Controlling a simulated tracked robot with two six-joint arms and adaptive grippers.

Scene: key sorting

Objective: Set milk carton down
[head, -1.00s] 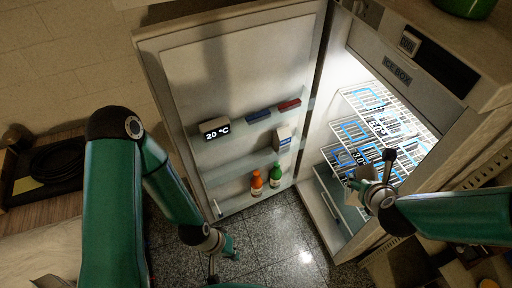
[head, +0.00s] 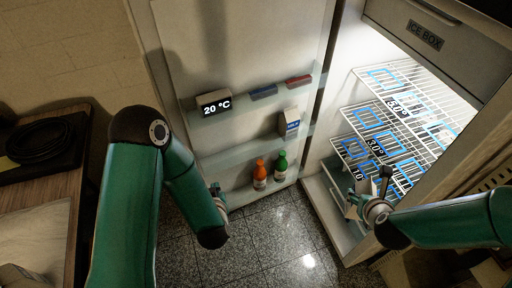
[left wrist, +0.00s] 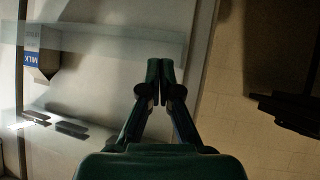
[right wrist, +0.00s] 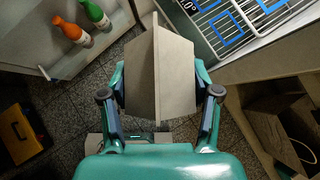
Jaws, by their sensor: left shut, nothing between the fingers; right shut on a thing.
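A pale milk carton with a ridged top (right wrist: 140,85) is clasped between the fingers of my right gripper (head: 366,194), shown in the right wrist view. Its printed sides are hidden there. In the head view the gripper is at the open fridge's front, near the lowest wire shelf (head: 352,152); the held carton is mostly hidden. I cannot tell whether it touches a surface. Another milk carton (head: 289,122), white and blue, stands on a door shelf and shows in the left wrist view (left wrist: 40,50). My left gripper (head: 217,192) is shut and empty by the door's lower corner (left wrist: 165,72).
Orange (head: 260,174) and green (head: 281,167) bottles stand on the lowest door shelf. A 20 °C display (head: 215,104) and small blue and red boxes are above. Wire shelves with blue outlines are inside the fridge. A yellow case (right wrist: 20,132) lies on the floor at left.

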